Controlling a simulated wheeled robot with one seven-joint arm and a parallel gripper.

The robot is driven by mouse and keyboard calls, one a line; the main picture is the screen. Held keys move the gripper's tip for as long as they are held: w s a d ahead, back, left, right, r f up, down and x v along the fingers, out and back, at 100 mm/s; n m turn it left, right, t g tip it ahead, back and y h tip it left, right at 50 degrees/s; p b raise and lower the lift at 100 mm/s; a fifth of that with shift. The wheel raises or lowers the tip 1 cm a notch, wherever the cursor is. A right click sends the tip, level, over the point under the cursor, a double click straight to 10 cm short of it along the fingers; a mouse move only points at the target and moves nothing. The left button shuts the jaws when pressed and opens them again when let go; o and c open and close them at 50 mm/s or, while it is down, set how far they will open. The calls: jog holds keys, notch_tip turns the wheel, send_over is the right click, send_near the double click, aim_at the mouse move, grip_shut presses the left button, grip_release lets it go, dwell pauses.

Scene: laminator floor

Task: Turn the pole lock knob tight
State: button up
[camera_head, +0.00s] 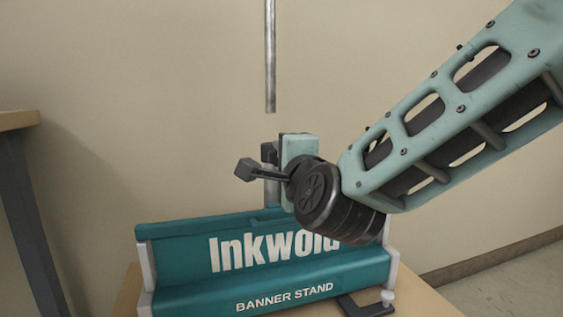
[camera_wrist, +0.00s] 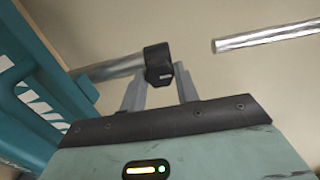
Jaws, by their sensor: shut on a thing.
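The black pole lock knob and its collar (camera_wrist: 157,62) sit at the top end of the lower pole (camera_wrist: 115,68) in the wrist view. My gripper (camera_wrist: 161,80) is shut on the knob, one grey finger on each side of it. In the head view the dark collar (camera_head: 268,153) shows only partly behind my gripper (camera_head: 279,150), whose fingers are mostly hidden. The upper pole (camera_head: 270,60) hangs upright above, and its lower end is apart from the collar. It also shows in the wrist view (camera_wrist: 268,40), with a clear gap.
The teal banner stand base (camera_head: 180,250) stands on a wooden surface (camera_head: 425,300), partly covered by my wrist. A dark bracket with a light knob (camera_head: 387,297) is at its front right. A wooden table (camera_head: 18,120) is at the left edge. The wall behind is plain.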

jog(key=o, duration=0.9)
jog(key=shift+o, duration=0.2)
jog(key=shift+s, duration=0.1)
jog(key=shift+s+d, duration=0.15)
jog(key=shift+s, duration=0.2)
jog(key=b+v, duration=0.1)
jog(key=v, duration=1.5)
jog(key=shift+s, duration=0.25)
jog(key=shift+d, duration=0.1)
